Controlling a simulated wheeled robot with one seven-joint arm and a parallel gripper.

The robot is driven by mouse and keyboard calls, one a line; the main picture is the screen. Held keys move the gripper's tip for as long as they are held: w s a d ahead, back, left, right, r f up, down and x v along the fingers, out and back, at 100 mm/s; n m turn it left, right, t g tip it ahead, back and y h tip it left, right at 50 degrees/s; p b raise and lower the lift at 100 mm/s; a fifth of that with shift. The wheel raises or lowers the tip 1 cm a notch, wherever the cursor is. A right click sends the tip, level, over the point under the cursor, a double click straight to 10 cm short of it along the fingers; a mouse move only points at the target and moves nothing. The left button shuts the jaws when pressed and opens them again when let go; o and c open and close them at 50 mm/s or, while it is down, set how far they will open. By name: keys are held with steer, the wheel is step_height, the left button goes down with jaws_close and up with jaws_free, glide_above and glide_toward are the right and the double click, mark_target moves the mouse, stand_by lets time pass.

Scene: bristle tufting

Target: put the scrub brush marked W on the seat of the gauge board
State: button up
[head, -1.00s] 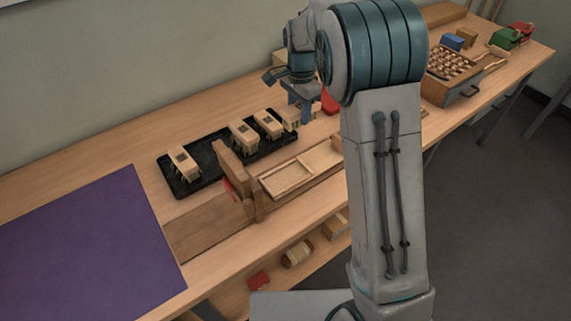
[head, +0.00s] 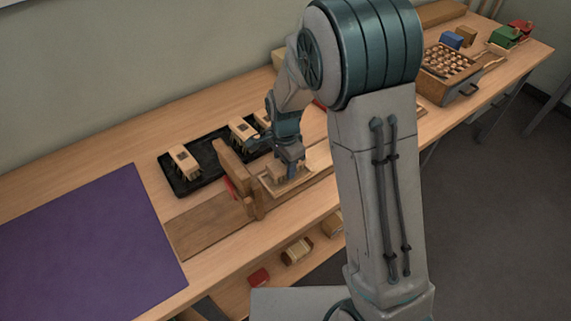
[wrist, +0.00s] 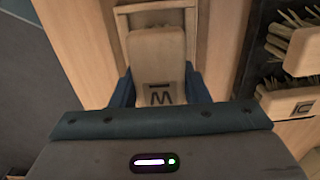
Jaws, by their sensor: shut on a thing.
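The scrub brush marked W (wrist: 158,57) is a pale wooden block, its dark W facing the wrist camera. My gripper (head: 290,162) is shut on it, with a blue finger at each side. In the head view the brush (head: 277,172) is over the shallow framed seat of the gauge board (head: 195,232), close to the seat. The seat's rim (wrist: 155,7) shows beyond the brush in the wrist view. Bristles show dimly inside the rim. I cannot tell whether the brush touches the seat.
An upright wooden block (head: 236,175) with a red part stands at the seat's left end. Behind is a black tray (head: 208,182) with several brushes; one lettered brush (wrist: 300,103) is close at right in the wrist view. A purple mat (head: 85,240) lies left.

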steer(key=shift+f, duration=0.35)
steer(key=shift+f, duration=0.15)
steer(key=o, duration=1.1)
